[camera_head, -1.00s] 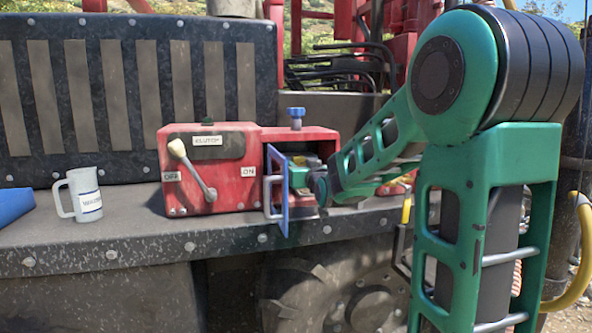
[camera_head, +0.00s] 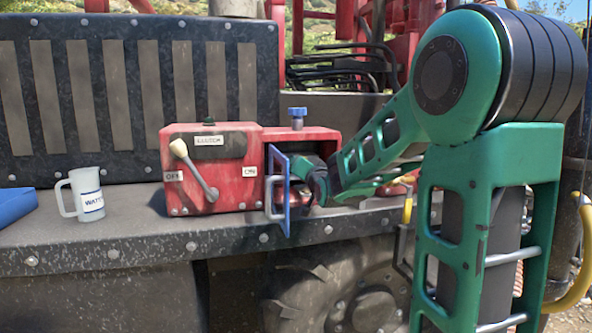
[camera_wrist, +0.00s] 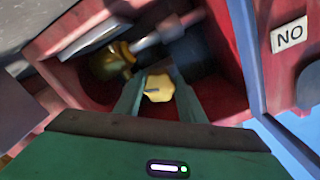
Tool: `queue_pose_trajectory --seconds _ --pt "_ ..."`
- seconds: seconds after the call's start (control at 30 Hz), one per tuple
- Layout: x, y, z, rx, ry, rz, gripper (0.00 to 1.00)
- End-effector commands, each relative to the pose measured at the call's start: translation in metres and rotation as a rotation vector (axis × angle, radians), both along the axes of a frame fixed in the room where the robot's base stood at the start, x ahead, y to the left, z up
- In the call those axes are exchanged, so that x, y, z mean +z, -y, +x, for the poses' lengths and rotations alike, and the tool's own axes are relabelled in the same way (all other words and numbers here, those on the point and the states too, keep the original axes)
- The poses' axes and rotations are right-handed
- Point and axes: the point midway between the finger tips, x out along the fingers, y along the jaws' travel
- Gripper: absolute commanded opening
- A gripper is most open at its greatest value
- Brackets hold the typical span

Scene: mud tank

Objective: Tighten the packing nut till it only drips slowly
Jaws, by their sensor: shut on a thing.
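In the wrist view my gripper (camera_wrist: 157,92) is inside the red housing, its two green fingers shut on a yellow, lobed nut (camera_wrist: 158,88). It looks like the packing nut. Beyond it a brass fitting (camera_wrist: 112,62) sits on a grey metal shaft (camera_wrist: 165,35), blurred. In the head view my gripper (camera_head: 308,176) reaches into the open right part of the red housing (camera_head: 325,143). The nut is hidden there behind the door and my wrist. No water drip can be made out.
A blue door (camera_head: 288,190) with a handle stands open at the housing's front, close to my gripper. A lever (camera_head: 193,170) is on the clutch box. A white mug (camera_head: 86,193) and a blue object (camera_head: 12,203) stand left; the ledge between mug and box is clear.

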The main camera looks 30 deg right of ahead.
Motion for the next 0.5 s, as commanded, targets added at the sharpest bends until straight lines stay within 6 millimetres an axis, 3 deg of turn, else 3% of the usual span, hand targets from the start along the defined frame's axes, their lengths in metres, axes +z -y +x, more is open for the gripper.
queue_pose_trajectory --seconds 0.5 --pt "0.0008 -0.0027 0.0014 0.005 0.011 0.033 0.14"
